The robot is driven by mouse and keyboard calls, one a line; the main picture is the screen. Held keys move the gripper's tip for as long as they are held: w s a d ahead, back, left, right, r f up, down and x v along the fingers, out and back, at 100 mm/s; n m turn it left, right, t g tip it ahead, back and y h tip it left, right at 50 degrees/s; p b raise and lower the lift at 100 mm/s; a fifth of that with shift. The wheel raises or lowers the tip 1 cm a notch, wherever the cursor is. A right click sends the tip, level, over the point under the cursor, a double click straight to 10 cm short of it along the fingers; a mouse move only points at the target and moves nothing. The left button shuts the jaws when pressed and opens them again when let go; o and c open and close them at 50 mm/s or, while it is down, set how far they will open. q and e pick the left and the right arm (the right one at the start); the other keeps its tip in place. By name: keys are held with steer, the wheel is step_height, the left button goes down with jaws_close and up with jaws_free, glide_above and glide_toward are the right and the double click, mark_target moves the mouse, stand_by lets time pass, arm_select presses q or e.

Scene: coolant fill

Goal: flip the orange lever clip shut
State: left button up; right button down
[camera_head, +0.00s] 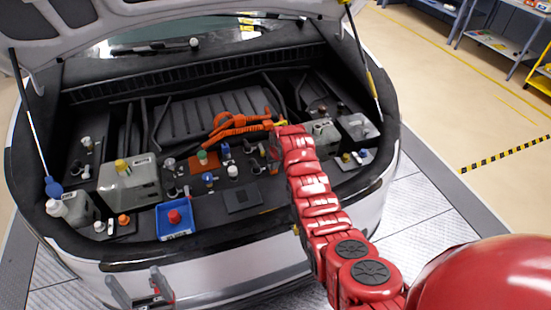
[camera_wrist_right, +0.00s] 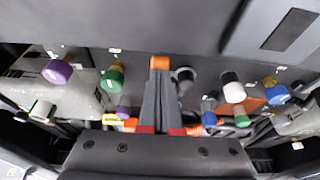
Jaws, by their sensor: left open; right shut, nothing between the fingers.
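My right gripper (camera_wrist_right: 160,76) is shut, with its dark fingers together and pointing into the engine bay in the right wrist view. A small orange piece (camera_wrist_right: 160,62), which looks like the lever clip, shows right at the fingertips. I cannot tell whether the tips touch it, or how far the lever is turned. In the head view my red right arm reaches over the bay's front edge, and its wrist hides the right gripper and what lies under it. My left gripper (camera_head: 134,282) is open and empty, low in front of the car's bumper.
A blue tray (camera_head: 186,234) with a red cap, a reservoir with a yellow cap (camera_head: 122,166) and orange cables (camera_head: 238,126) fill the bay. The wrist view shows a purple cap (camera_wrist_right: 58,72) and a green cap (camera_wrist_right: 112,80) close by. The raised hood hangs above.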

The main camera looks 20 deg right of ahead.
mark_target(276, 179)
steer(key=shift+w+f, duration=0.1)
steer(key=shift+f, duration=0.15)
steer(key=shift+f, duration=0.15)
steer(key=shift+f, duration=0.2)
steer(key=shift+s+f+t+b, duration=0.45)
steer(key=shift+t+b, duration=0.2)
steer(key=shift+t, duration=0.05)
steer(key=shift+s+f+t+b, duration=0.4)
steer(key=shift+t+b, duration=0.3)
steer(key=shift+b, duration=0.1)
steer(key=shift+w+r, duration=0.1)
steer(key=shift+r, duration=0.2)
